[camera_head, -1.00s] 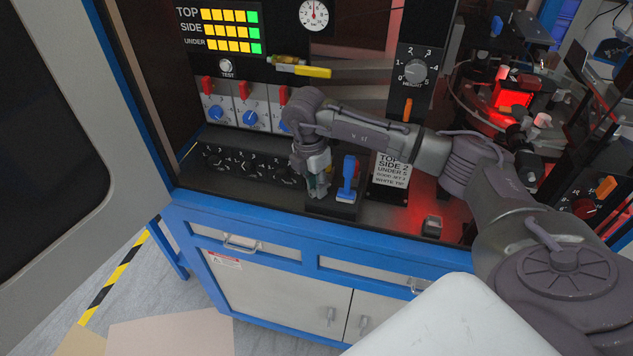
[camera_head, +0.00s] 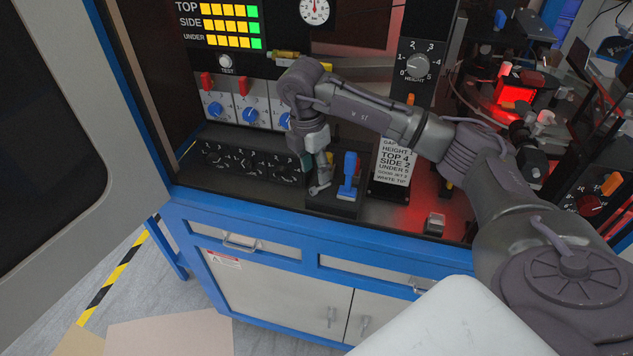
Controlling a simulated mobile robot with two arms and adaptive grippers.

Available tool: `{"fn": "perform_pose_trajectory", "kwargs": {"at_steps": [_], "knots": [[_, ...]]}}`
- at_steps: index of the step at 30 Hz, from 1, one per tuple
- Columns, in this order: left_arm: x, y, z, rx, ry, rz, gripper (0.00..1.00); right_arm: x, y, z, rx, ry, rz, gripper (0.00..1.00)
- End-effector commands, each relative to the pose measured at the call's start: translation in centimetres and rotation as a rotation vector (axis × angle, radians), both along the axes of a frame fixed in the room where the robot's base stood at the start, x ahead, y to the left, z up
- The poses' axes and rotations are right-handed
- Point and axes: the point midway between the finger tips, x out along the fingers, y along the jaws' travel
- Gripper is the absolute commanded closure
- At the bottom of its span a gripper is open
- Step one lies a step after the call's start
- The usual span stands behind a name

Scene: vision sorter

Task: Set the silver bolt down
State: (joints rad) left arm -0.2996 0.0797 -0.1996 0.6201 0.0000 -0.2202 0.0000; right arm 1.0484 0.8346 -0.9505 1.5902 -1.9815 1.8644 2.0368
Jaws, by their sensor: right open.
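My right gripper (camera_head: 316,166) points down over a black block at the front of the bench, left of a blue handle (camera_head: 349,178). Its jaws are open. A small silver piece (camera_head: 320,187), which looks like the silver bolt, is just below the fingers at the block's left part. The picture is too small to tell whether the fingers touch it. My left gripper is not in view.
A black panel of dials (camera_head: 250,163) lies to the left. A white settings card (camera_head: 392,165) stands right of the blue handle. A yellow-handled tool (camera_head: 285,55) is behind my arm. An open grey door (camera_head: 120,130) stands at left.

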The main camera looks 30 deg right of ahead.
Motion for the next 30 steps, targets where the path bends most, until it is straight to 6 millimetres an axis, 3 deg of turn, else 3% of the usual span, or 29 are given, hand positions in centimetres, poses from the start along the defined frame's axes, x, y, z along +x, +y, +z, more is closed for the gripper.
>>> {"fn": "perform_pose_trajectory", "kwargs": {"at_steps": [7,24,26,28,30], "knots": [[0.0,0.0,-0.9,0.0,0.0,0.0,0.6,0.1,0.3,2.6,0.0,-0.001,-0.001,0.53],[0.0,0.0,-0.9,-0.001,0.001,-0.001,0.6,0.1,0.5,2.8,0.005,0.0,0.005,0.53],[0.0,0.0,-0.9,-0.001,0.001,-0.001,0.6,0.1,1.2,2.4,0.03,-0.003,0.027,0.53],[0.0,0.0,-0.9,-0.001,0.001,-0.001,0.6,0.1,3.2,1.5,0.096,-0.015,0.085,0.53],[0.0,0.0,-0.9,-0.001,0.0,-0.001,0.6,0.0,6.7,0.3,0.214,-0.037,0.18,0.53]]}}
